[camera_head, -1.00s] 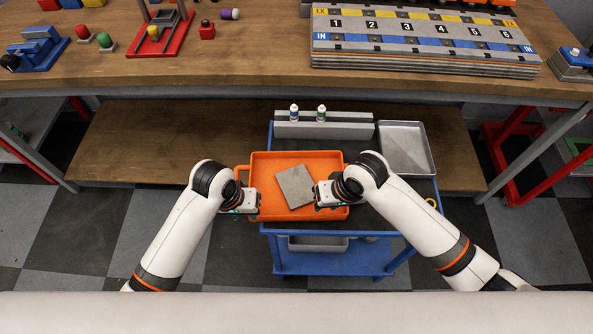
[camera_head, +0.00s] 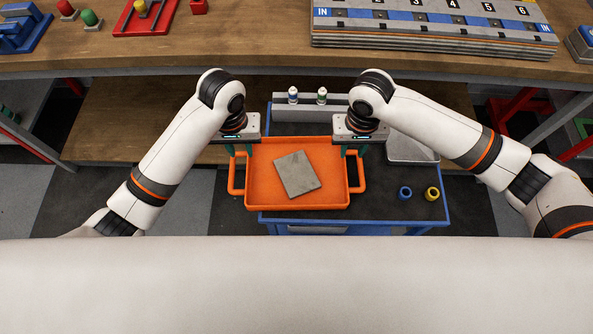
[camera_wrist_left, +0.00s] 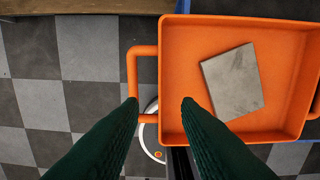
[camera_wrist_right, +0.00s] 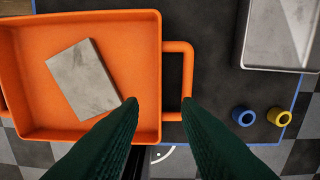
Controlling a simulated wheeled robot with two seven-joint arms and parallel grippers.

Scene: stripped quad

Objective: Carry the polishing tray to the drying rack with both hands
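The orange polishing tray (camera_head: 255,190) has a loop handle at each short side and a grey rectangular plate (camera_head: 297,174) lying in it. It sits on the blue cart, its left side overhanging the cart's edge. My left gripper (camera_head: 240,150) is open and empty, near the tray's far left corner. In the left wrist view its fingertips (camera_wrist_left: 158,100) lie apart, over the left handle (camera_wrist_left: 133,75). My right gripper (camera_head: 352,150) is open and empty near the far right corner; its fingertips (camera_wrist_right: 158,100) point down by the right handle (camera_wrist_right: 187,75). I cannot identify a drying rack.
The blue cart (camera_head: 430,212) also holds a blue ring (camera_head: 405,193), a yellow ring (camera_head: 432,194) and a metal tray (camera_wrist_right: 272,60). A grey block with two small bottles (camera_head: 322,96) stands at its back. A wooden workbench (camera_head: 270,50) spans behind.

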